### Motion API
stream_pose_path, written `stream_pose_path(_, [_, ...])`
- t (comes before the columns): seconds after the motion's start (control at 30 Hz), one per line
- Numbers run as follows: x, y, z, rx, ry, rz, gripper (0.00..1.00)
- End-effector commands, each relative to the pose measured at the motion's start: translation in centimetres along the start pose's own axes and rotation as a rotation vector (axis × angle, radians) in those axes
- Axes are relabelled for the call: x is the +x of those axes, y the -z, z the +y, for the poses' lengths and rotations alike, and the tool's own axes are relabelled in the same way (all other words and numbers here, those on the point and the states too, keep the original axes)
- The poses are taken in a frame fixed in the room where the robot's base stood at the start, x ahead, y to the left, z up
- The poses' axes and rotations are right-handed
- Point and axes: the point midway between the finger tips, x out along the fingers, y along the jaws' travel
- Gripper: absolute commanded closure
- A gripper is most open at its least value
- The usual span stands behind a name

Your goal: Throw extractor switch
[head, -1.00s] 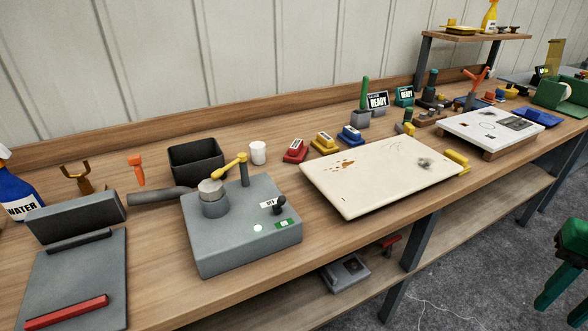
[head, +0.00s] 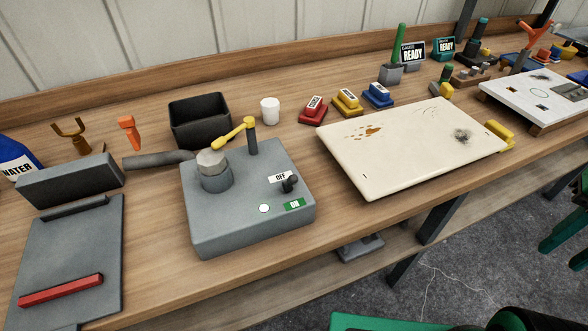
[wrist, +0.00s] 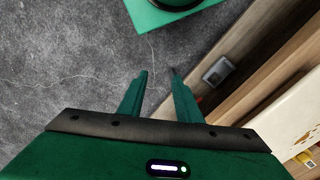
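The extractor switch (head: 290,184) is a small black toggle on top of a grey box (head: 216,239) on the bench in the head view. A white OFF label (head: 280,177) lies to its upper left and a green ON label (head: 295,205) just below it. Which way the toggle leans is hard to tell. A round white lamp (head: 264,208) is left of the ON label. My gripper (wrist: 158,72) is open and empty in the wrist view, with its fingers apart over the floor in front of the bench. The gripper is far from the switch.
The box carries a yellow lever (head: 230,132) and a capped grey post. A pipe (head: 157,160) and black bin (head: 200,121) are behind. A cream board (head: 410,150) lies right of the box. A clipboard-like grey plate (head: 70,250) is left. The floor (head: 465,265) in front looks open.

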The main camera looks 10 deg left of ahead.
Motion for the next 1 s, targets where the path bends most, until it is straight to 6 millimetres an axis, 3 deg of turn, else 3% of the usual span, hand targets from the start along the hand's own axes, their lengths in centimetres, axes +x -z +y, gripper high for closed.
stream_pose_path(0.17, [-2.1,2.3,-4.8,-0.129,-0.004,0.000,0.69])
stream_pose_path(0.3, [-4.0,3.5,-10.2,-0.254,-0.006,0.001,0.69])
stream_pose_path(0.53, [-7.0,2.9,-19.8,-0.461,-0.007,0.002,0.69])
stream_pose_path(0.77, [-9.8,-1.3,-29.6,-0.674,-0.008,0.002,0.69])
stream_pose_path(1.0, [-12.2,-9.2,-38.1,-0.891,-0.009,0.001,0.69])
